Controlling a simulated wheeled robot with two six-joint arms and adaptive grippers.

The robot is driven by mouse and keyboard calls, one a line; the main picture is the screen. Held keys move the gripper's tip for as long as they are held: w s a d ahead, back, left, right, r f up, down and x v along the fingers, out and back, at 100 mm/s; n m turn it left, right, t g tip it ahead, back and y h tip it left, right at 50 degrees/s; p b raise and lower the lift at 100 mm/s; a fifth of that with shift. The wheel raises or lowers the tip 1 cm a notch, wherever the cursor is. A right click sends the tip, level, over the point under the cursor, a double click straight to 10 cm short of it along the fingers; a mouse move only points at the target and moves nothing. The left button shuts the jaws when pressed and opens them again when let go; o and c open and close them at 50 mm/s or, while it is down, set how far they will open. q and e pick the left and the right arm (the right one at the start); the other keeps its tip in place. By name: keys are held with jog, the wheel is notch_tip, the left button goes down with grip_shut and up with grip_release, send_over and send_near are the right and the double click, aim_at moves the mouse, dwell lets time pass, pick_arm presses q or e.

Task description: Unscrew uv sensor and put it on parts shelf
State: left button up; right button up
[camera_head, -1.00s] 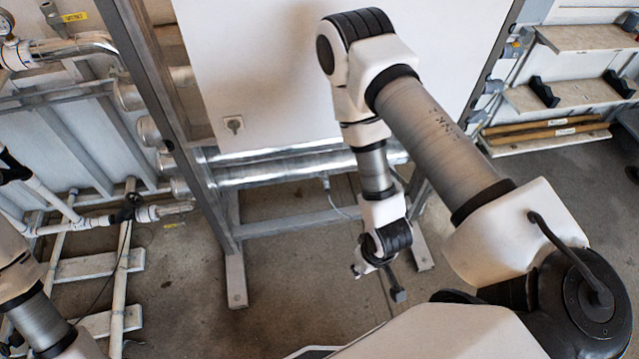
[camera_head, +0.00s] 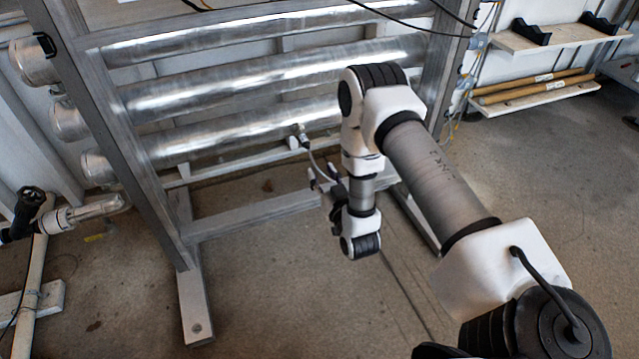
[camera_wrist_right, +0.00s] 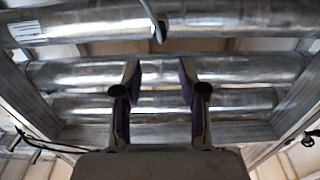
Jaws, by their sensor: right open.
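The UV sensor appears to be the small fitting (camera_head: 302,134) on the lowest steel tube of the reactor, with a grey cable running down from it. In the wrist view a small fitting (camera_wrist_right: 159,33) with a cable shows at the upper tube. My right gripper (camera_head: 324,181) is just below and right of the sensor in the head view, apart from it. In the wrist view its two fingers (camera_wrist_right: 159,80) stand apart with nothing between them. A wall shelf (camera_head: 562,36), possibly the parts shelf, is at the upper right.
The reactor's grey frame (camera_head: 110,140) surrounds several horizontal steel tubes (camera_head: 270,85). Black holders (camera_head: 531,31) stand on the wall shelf. A lower shelf (camera_head: 535,97) carries wooden rods. The right floor is clear.

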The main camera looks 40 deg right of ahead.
aim_at(306, 145)
jog(key=b+x, duration=0.4)
jog(key=x, duration=0.7)
jog(key=shift+w+r, duration=0.1)
jog(key=shift+w, duration=0.2)
jog(key=shift+w+d+r, duration=0.1)
jog(key=shift+w+d, duration=0.05)
jog(key=shift+w, duration=0.45)
grip_shut()
jog(key=shift+r+n+p, duration=0.15)
jog(key=shift+n+p, duration=0.25)
jog(key=shift+n, duration=0.1)
jog(key=n+p, duration=0.2)
jog(key=n, duration=0.1)
jog(key=shift+n, duration=0.6)
